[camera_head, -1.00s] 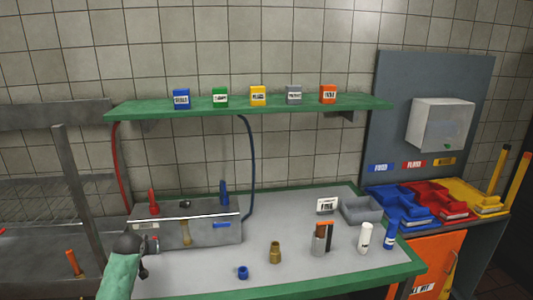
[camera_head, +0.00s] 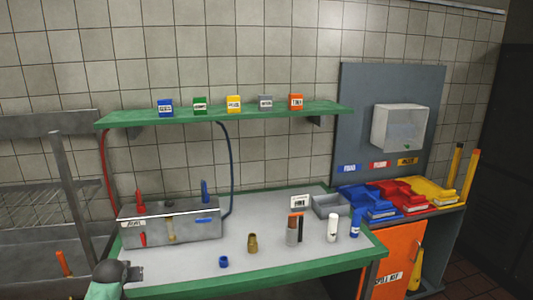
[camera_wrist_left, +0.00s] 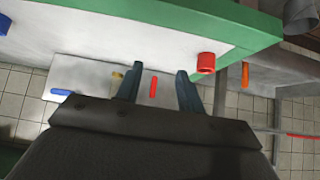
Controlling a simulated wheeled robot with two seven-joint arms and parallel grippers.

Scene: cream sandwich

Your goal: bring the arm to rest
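My left gripper (camera_head: 137,271) shows at the bottom left of the head view, in front of the bench's left corner. In the left wrist view its two dark fingers (camera_wrist_left: 158,84) stand apart with nothing held between them. Past the fingers is the grey metal box (camera_wrist_left: 85,75) with red, brass and blue handles. The same metal box (camera_head: 190,229) stands at the left of the bench (camera_head: 290,262) in the head view. My gripper appears apart from it. My right gripper is in neither view.
A brass fitting (camera_head: 252,243), a blue ring (camera_head: 224,262), a grey cup (camera_head: 292,235), a white bottle (camera_head: 333,228) and a blue bottle (camera_head: 355,223) stand on the bench. A green shelf (camera_head: 230,115) hangs above. A red cylinder (camera_wrist_left: 206,62) shows near the gripper in the wrist view.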

